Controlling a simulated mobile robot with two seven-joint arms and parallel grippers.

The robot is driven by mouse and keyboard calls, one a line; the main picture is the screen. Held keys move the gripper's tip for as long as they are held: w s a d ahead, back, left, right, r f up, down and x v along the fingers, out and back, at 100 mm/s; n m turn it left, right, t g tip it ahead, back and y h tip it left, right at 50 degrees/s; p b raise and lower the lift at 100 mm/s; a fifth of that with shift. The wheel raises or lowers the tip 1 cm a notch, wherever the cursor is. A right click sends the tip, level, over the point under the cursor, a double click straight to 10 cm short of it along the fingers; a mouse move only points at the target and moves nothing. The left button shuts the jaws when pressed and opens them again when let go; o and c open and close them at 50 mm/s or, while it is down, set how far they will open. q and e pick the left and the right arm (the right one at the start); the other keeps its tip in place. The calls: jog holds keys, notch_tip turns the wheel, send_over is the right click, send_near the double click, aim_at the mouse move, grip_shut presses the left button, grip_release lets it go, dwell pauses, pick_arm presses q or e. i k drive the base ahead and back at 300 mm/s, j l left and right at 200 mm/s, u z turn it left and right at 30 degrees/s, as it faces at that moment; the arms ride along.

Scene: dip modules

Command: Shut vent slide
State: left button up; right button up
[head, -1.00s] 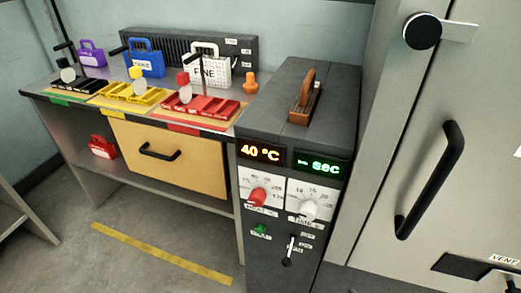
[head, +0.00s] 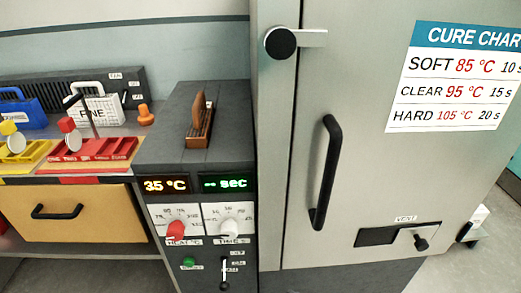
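The vent slide (head: 408,235) is a pale metal plate with a dark knob (head: 421,244), low on the big steel oven door (head: 370,180). It sits to the right of a dark vent opening (head: 375,237), which shows uncovered. A small VENT label (head: 405,219) is just above. Neither of my grippers is in view.
The door has a long black handle (head: 326,170) and a round black latch (head: 281,43). A control cabinet (head: 170,155) reading 35 °C stands left of it, beside a bench with a yellow drawer (head: 75,212). A small item (head: 474,226) stands at the far right.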

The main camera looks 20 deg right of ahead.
aim_at(419, 236)
jog(key=z, duration=2)
